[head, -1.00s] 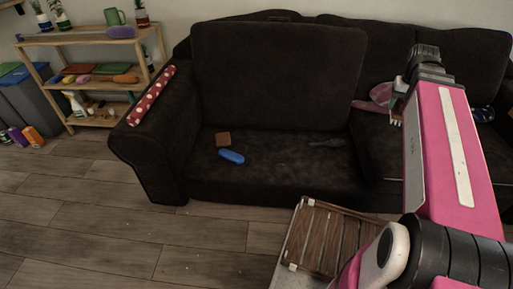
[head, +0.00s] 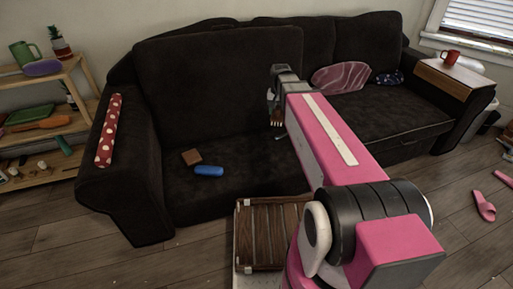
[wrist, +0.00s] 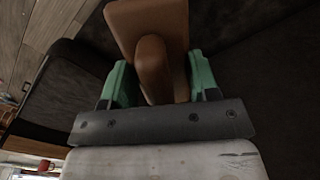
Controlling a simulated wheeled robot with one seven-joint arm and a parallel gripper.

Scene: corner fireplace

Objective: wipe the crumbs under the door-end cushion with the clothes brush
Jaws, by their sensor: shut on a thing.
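My gripper (wrist: 160,85) is shut on the brown wooden clothes brush (wrist: 146,22), its green fingers on either side of the handle. In the head view the brush (head: 277,117) hangs bristles down, in front of the sofa's back near the middle; whether it touches anything is unclear. A large dark cushion (head: 215,85) stands upright against the sofa's back at the left. The dark seat area (head: 235,188) in front of it is exposed and lower than the right seat. I cannot make out crumbs there; my arm hides its right part.
A brown block (head: 191,157) and a blue object (head: 209,170) lie on the exposed seat. A dotted red roll (head: 108,130) lies on the left armrest. A slatted wooden piece (head: 268,235) stands before the sofa. A red mug (head: 450,57) stands on the right armrest tray.

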